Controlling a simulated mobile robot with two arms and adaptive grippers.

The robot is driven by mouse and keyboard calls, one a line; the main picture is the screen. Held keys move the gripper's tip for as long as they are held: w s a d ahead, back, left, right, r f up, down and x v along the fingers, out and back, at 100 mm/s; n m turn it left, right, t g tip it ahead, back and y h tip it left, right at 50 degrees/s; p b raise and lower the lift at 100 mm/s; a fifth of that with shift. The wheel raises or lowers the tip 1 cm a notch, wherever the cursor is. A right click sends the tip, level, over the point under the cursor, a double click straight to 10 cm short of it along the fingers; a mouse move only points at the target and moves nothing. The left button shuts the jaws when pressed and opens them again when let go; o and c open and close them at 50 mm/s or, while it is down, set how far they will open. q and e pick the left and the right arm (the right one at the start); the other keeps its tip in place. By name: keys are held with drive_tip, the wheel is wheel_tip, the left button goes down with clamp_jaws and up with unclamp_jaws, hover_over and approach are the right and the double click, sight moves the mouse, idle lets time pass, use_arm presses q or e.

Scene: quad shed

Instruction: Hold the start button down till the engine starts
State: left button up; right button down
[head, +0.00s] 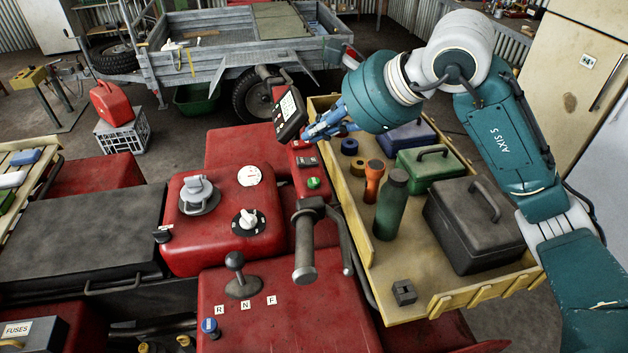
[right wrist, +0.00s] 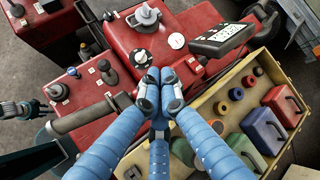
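A green button (head: 313,183), likely the start button, sits on the red switch housing (head: 303,160) beside the right handlebar grip (head: 305,262). My right gripper (head: 308,133) is just beyond the housing's far end, near the dark display, with the green button clear of it in the head view. In the right wrist view its blue fingers (right wrist: 158,82) come together at the tips, with nothing seen between them. They hide the green button there.
The display (head: 290,114) stands close to my right fingers. A yellow crate (head: 440,302) to the right holds a green bottle (head: 391,208), toolboxes and tape rolls. The red tank (head: 205,245) carries a dial and a filler cap. A gear lever (head: 236,270) is nearer.

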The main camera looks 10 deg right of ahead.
drive_tip(key=b, duration=0.4)
hover_over(316, 183)
wheel_tip(316, 183, down, 7)
drive_tip(key=shift+f, duration=0.15)
drive_tip(key=shift+f+b, duration=0.5)
drive_tip(key=shift+b, duration=0.2)
idle(0.5)
drive_tip(key=shift+f+b, duration=0.4)
drive_tip(key=shift+b, duration=0.2)
drive_tip(key=shift+s+f+b, duration=0.1)
drive_tip(key=shift+f+b, duration=0.4)
drive_tip(key=shift+f, duration=0.05)
idle(2.0)
idle(0.4)
drive_tip(key=shift+r+p, duration=0.45)
drive_tip(key=shift+r, duration=0.5)
drive_tip(key=shift+r, duration=0.15)
